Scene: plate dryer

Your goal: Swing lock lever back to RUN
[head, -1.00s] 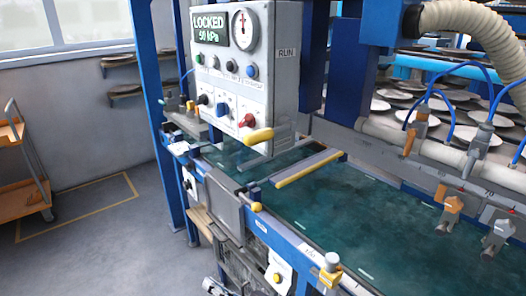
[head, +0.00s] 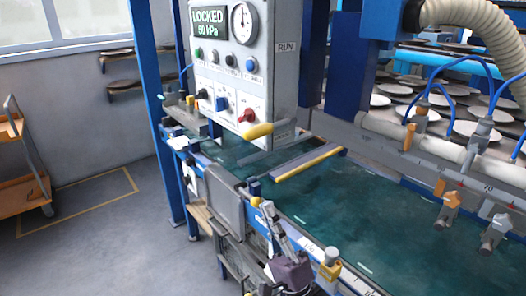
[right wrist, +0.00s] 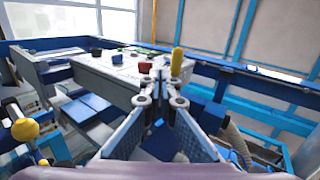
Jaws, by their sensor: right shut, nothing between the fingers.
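The lock lever's yellow grip (head: 258,130) sticks out from the lower edge of the grey control panel (head: 278,90), well below the RUN label (head: 286,47). The panel's display (head: 209,23) reads LOCKED, 50 kPa. My right gripper (head: 267,208) is shut and empty, pointing up over the front rail, below the lever and apart from it in the head view. In the right wrist view its closed fingertips (right wrist: 160,72) are in the middle, with a yellow grip (right wrist: 177,60) just beyond them; contact cannot be told. My left gripper is not in view.
A yellow knob (head: 256,202) on the front rail is close beside my right fingertips. A yellow-edged bar (head: 308,163) crosses the green bed (head: 350,210). Suction nozzles (head: 447,210) hang at the right. An orange cart (head: 22,190) stands far left on open floor.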

